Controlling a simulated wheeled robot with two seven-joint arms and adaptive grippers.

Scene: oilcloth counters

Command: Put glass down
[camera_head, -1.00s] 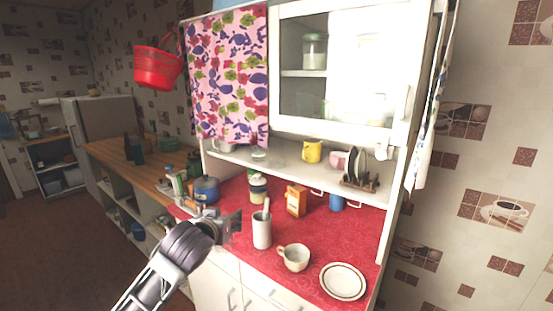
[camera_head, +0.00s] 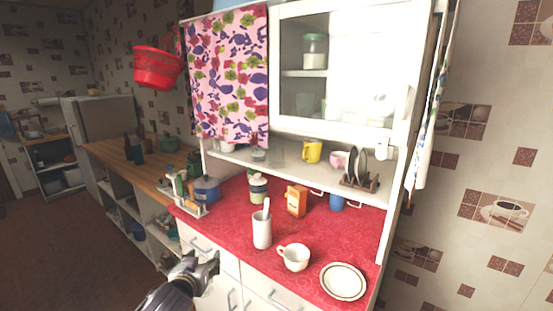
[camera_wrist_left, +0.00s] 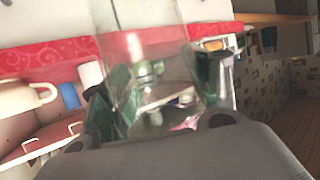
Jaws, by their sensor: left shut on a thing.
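My left gripper (camera_head: 212,264) is low in front of the cabinet's drawers, outside the counter's front edge. In the left wrist view a clear, see-through glass (camera_wrist_left: 150,45) stands out between its fingers, and the gripper is shut on it. In the head view I cannot make out the glass. The red counter top (camera_head: 222,231) lies above and beyond the gripper, with bare cloth near its front edge. My right gripper is not in view.
On the counter stand a white holder (camera_head: 262,232) with a utensil, a white cup (camera_head: 295,257), a plate (camera_head: 343,281), an orange box (camera_head: 296,201) and a blue pot (camera_head: 206,189). A shelf above holds a yellow mug (camera_head: 312,151) and a plate rack (camera_head: 359,182).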

